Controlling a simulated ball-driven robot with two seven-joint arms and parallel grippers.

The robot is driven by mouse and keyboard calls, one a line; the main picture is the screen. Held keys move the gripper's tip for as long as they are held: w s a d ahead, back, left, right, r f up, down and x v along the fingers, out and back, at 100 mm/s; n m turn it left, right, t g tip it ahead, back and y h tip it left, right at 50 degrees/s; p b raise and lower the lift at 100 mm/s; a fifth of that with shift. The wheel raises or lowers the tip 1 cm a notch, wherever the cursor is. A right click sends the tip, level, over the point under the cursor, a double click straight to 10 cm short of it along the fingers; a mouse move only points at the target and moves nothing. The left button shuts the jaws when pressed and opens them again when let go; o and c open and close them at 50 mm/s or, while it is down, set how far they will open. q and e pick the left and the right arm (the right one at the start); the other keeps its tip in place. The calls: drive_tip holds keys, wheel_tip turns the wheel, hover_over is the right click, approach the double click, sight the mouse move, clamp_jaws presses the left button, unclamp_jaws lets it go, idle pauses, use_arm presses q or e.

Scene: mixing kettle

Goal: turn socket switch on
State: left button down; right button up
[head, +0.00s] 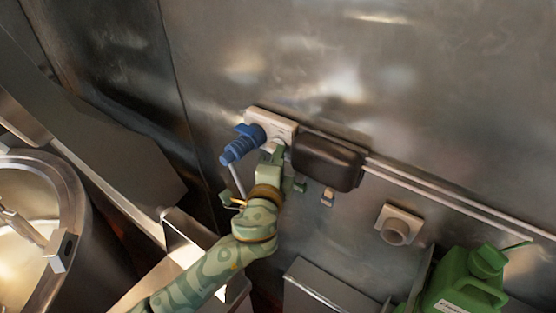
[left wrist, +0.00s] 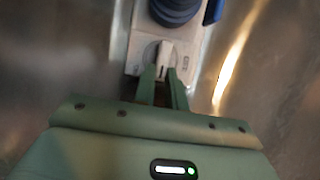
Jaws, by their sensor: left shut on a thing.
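The socket (head: 283,123) is a pale unit on the metal wall, with a blue plug (head: 243,144) in its left part. In the left wrist view the socket's white housing (left wrist: 188,54) fills the top middle, with the dark blue plug (left wrist: 174,10) above. A white rotary switch knob (left wrist: 164,54) sits below the plug, with markings to its right. My left gripper (head: 279,154) reaches up to the socket. In the left wrist view its fingertips (left wrist: 164,76) are shut on the knob. The knob's lower part is hidden between the fingers. My right gripper is not in view.
A dark brown box (head: 327,162) is mounted right of the socket, close to my left gripper. A round wall knob (head: 396,231) and a green canister (head: 465,285) are at the lower right. A metal kettle (head: 75,203) stands at the left.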

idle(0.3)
use_arm(q)
drive_tip(key=c, duration=1.4)
unclamp_jaws()
drive_tip(key=shift+c, duration=0.2)
drive_tip(key=shift+d, duration=0.1)
drive_tip(key=p+v, duration=0.1)
drive_tip(key=v, duration=1.5)
drive_tip(key=shift+p, duration=0.4)
drive_tip(key=shift+s, duration=0.15)
